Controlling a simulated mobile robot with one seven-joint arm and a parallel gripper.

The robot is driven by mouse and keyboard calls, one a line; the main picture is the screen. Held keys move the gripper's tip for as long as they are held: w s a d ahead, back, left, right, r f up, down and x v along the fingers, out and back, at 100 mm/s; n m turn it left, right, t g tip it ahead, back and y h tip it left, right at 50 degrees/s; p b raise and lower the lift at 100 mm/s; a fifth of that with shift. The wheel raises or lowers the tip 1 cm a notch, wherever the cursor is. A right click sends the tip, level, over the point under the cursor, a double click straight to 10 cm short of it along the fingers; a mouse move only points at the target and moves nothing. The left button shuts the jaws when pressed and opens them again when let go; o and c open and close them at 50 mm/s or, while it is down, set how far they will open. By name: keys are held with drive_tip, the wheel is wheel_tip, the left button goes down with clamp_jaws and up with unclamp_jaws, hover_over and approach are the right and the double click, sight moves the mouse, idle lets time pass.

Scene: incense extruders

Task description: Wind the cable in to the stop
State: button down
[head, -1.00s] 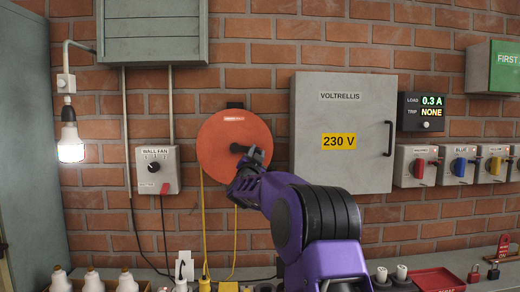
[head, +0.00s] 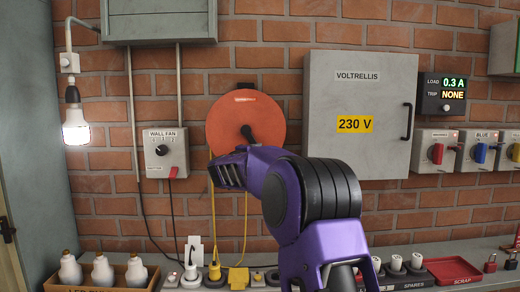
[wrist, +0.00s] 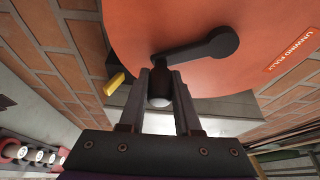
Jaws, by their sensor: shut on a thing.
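The orange cable reel (head: 225,125) hangs on the brick wall, and its lower part is hidden behind my arm. Its black crank (head: 248,132) points down from the hub; the crank arm (wrist: 205,47) shows fully in the wrist view. My gripper (wrist: 160,88) is shut on the crank's dark handle (wrist: 160,72), below the hub. In the head view the fingertips and the handle are hidden. The yellow cable (head: 213,215) hangs from the reel's left side to a yellow plug (head: 214,271) at the bench. A small yellow piece (wrist: 114,83) shows beside the reel's rim.
A grey 230 V cabinet (head: 385,90) is on the wall to the right. The wall fan switch (head: 166,152) is on the left, with a lit bulb (head: 75,128) beyond it. Bulbs, sockets and a red scrap tray (head: 453,270) line the bench below.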

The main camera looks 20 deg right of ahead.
drive_tip(key=w+a+m+g+y+p, duration=0.1)
drive_tip(key=a+m+y+p, duration=0.2)
drive_tip(key=a+m+p, duration=0.3)
drive_tip(key=shift+w+f+m+g+y, duration=0.15)
drive_tip(key=shift+w+m+g+y, duration=0.2)
drive_tip(key=shift+m, duration=0.55)
drive_tip(key=c, duration=0.6)
unclamp_jaws()
drive_tip(key=v, duration=1.7)
drive_tip(key=shift+s+b, duration=0.15)
drive_tip(key=shift+b, duration=0.3)
drive_tip(key=shift+a, duration=0.15)
